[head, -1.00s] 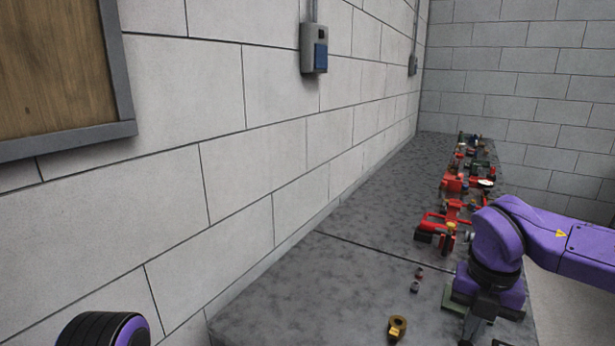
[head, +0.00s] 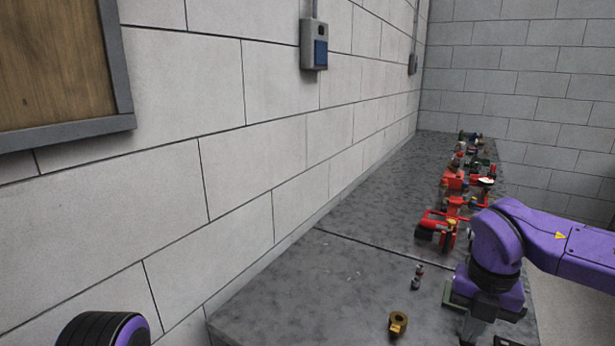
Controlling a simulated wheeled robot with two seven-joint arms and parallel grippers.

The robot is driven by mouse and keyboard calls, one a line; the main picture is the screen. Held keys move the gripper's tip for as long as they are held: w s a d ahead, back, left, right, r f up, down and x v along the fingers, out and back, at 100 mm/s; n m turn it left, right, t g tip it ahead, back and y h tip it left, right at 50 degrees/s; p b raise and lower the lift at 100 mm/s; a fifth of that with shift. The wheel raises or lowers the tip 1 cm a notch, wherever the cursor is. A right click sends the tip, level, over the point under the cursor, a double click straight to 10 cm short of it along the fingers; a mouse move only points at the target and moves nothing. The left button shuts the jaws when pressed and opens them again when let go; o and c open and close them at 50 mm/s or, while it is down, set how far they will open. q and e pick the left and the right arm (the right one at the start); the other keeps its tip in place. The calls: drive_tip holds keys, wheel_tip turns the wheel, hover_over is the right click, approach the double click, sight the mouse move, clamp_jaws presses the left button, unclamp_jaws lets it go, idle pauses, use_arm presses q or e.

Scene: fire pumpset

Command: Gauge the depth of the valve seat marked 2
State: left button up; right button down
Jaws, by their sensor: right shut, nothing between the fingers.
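A brass ring-shaped part with a centre hole (head: 398,323) lies on the grey bench near the bottom of the head view. No number can be read on it, and I cannot tell whether it is a valve seat. Small red and grey pieces (head: 417,277) sit just beyond it. My right gripper (head: 474,335) points down to the right of the brass part, apart from it. It is shut and empty, with its lower end close to the picture's bottom edge. Only part of my left arm shows at the bottom left; its gripper is out of view. No depth gauge can be made out.
The grey bench (head: 345,262) runs away along the block wall on the left. Red pump parts (head: 436,228) and several small fittings line its far right side. A wall box (head: 314,45) hangs above.

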drive_tip(key=shift+s+f, duration=0.3)
drive_tip(key=shift+f, duration=0.25)
idle(0.8)
drive_tip(key=shift+r, duration=0.1)
drive_tip(key=r+p, duration=0.4)
drive_tip(key=r, duration=0.1)
drive_tip(key=r+p, duration=0.2)
drive_tip(key=shift+w+r, duration=0.2)
drive_tip(key=shift+w, duration=0.05)
